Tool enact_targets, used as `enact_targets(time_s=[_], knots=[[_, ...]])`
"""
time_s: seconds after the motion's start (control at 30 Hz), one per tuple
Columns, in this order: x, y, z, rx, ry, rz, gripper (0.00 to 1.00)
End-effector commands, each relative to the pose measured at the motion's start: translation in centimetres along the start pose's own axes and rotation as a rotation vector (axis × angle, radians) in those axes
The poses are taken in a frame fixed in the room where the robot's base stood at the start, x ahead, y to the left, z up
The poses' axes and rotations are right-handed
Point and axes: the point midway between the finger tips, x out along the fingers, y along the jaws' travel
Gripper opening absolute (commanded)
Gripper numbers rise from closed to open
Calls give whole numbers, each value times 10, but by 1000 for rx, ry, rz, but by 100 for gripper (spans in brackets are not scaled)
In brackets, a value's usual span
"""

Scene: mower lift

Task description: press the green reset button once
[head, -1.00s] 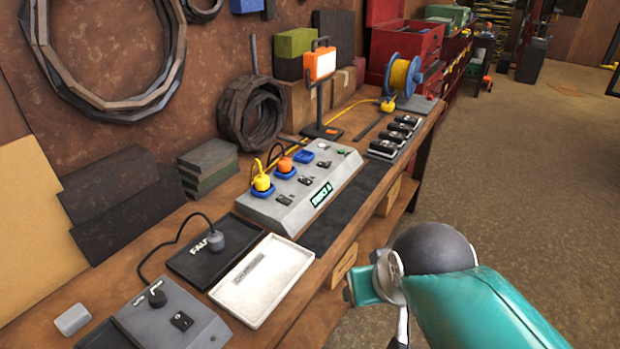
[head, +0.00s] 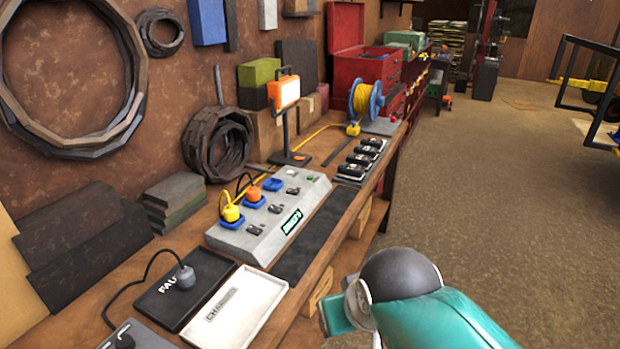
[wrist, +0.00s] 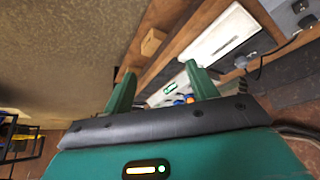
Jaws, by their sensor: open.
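The green reset button (head: 314,178) is a small green spot at the far right end of the grey socket box (head: 262,240) on the bench. The box carries blue sockets, a yellow plug (head: 231,213), an orange plug (head: 253,193), black switches and a lit green label (head: 291,221). My gripper is open and empty in the wrist view (wrist: 160,80), its two green fingers well apart. Part of the box (wrist: 168,88) shows between the fingers, beyond them; I cannot make out the button there. In the head view my arm is off the bench's front edge, apart from the box.
A white tray (head: 262,297) and a black tray (head: 172,312) with a grey plug lie nearer on the bench. A work lamp (head: 286,92), a yellow cable reel (head: 364,101) and a rack of black items (head: 360,160) stand beyond the box.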

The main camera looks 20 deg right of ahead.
Motion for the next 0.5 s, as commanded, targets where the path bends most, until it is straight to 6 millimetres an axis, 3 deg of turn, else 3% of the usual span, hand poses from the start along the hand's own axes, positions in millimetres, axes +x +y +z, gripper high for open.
enact_targets(time_s=[0.03, 0.27, 0.5], knots=[[0, 0, 0, 0, 0, 0, 47], [0, 0, 0, 0, 0, 0, 2], [0, 0, 0, 0, 0, 0, 0]])
